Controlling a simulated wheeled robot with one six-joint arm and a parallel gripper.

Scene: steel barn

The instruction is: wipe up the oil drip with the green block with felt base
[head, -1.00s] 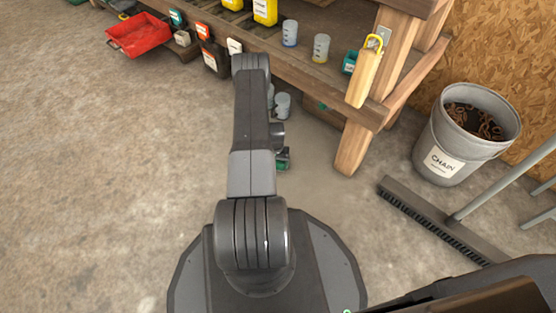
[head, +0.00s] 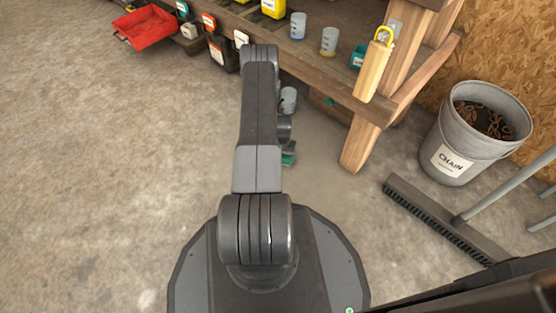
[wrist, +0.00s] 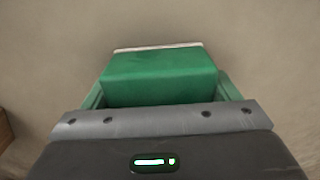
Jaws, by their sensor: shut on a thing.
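The green block (wrist: 158,76) shows in the wrist view with the pale edge of its felt base (wrist: 157,48) on the far side. My gripper (wrist: 160,92) is shut on it, with a green finger at each side. In the head view only a small green part of the block (head: 288,159) shows beside my arm, low over the floor near the bench leg. I cannot tell whether the felt touches the floor. I cannot make out the oil drip in either view; my arm or the block may hide it.
A wooden bench (head: 330,80) with cups and bottles stands ahead, its leg (head: 358,145) right of my gripper. A broom (head: 440,218) and a chain bucket (head: 473,135) are at right. The left floor is clear.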

